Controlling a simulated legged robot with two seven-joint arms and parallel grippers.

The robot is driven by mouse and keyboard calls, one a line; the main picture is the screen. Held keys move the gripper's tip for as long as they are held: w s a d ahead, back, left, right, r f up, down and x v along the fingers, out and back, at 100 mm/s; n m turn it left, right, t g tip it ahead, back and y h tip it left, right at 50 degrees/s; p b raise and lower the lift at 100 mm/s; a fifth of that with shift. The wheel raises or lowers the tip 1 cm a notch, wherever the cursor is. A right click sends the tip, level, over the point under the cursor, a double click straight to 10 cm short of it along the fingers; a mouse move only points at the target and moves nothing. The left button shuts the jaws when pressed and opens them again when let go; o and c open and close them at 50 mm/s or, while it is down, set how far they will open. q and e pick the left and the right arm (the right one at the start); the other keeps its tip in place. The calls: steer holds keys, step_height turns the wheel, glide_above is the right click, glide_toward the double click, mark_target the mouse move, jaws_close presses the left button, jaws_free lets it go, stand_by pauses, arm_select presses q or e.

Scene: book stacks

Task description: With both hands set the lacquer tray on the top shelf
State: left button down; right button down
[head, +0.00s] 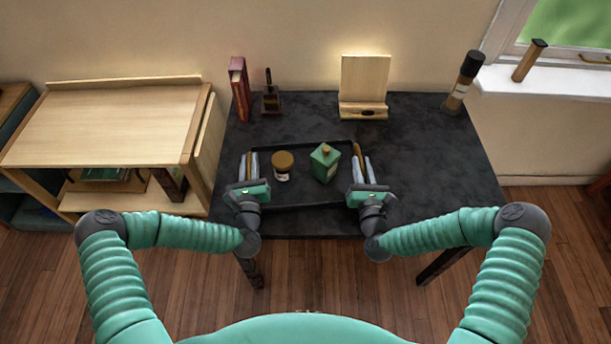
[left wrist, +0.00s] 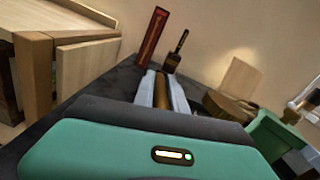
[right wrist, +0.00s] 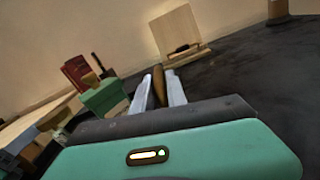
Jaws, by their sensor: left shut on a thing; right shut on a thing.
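The dark lacquer tray (head: 305,191) is at the front of the black table, between my grippers. It carries a jar with a brown lid (head: 282,168) and a green tin (head: 325,163). My left gripper (head: 249,166) is shut on the tray's left brown handle, which also shows in the left wrist view (left wrist: 161,88). My right gripper (head: 361,166) is shut on the right brown handle, seen in the right wrist view (right wrist: 158,87). The tray looks level; I cannot tell whether it touches the table. The pale wooden shelf unit (head: 110,120) stands left, its top bare.
A wooden stand (head: 364,85) is at the back middle, a dark-topped cylinder (head: 462,82) at the back right. The table's right side is clear.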

steer(key=shift+d, duration=0.2)
